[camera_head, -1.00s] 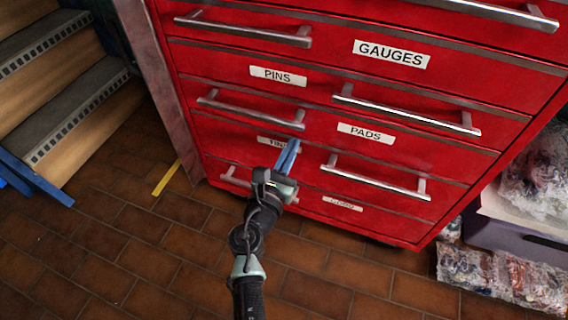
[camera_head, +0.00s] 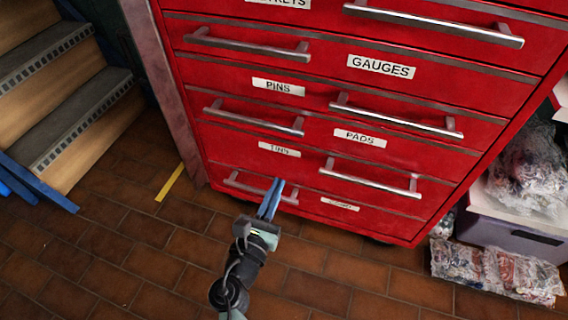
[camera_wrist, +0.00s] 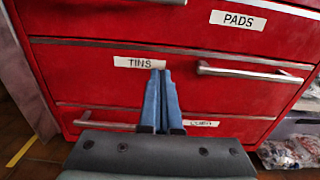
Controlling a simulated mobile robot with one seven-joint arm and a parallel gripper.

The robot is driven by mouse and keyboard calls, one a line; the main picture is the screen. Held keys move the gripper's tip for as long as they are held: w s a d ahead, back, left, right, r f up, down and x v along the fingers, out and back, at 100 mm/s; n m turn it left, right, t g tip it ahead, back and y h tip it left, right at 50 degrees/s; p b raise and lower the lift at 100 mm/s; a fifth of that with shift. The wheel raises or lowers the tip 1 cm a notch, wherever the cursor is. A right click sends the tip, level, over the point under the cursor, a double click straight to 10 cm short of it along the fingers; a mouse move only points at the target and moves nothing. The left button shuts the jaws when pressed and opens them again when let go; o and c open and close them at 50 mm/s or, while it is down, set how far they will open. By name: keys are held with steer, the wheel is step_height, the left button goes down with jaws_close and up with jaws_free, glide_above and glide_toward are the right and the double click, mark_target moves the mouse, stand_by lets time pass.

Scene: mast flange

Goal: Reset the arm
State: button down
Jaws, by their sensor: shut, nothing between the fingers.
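My gripper (camera_head: 271,198) is low in front of the red drawer cabinet (camera_head: 330,160) in the head view, with its blue fingers pointing towards the lower drawers. In the wrist view the two blue fingers (camera_wrist: 162,98) lie close together, with nothing between them. They overlap the drawer front just below the TINS label (camera_wrist: 139,62). I cannot tell the exact gap to the drawer front. All the drawers in view look closed.
Bar handles, such as the one right of the fingers (camera_wrist: 250,72), stick out from the cabinet. Wooden steps (camera_head: 75,95) rise at the left. A grey bin (camera_head: 510,230) and plastic-wrapped packs (camera_head: 495,272) lie at the right. The tiled floor (camera_head: 130,265) before the cabinet is clear.

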steer(key=w+d+r+m+t+p, duration=0.1)
steer(key=d+r+m+p, duration=0.15)
steer(key=r+m, duration=1.2)
steer(key=w+d+r+m+t+p, duration=0.15)
steer(key=r+m+p, duration=0.45)
steer(key=r, duration=1.6)
steer(key=s+a+r+m+t+y+p, duration=0.1)
steer(key=s+r+m+t+y, duration=0.25)
steer(key=r, duration=0.75)
steer(key=s+r+m+t+y+p, duration=0.15)
steer(key=s+r+m, duration=0.25)
steer(key=s+r, duration=0.5)
steer(key=s+a+r+m+t+y+p, duration=0.1)
steer(key=s+r+m+t, duration=0.25)
steer(key=r, duration=1.05)
step_height(320, 180, up, 36)
steer(key=p, duration=3.7)
steer(key=shift+w+d+f+m+g, duration=0.15)
steer(key=shift+w+m+g, duration=0.25)
steer(key=shift+w+m, duration=0.05)
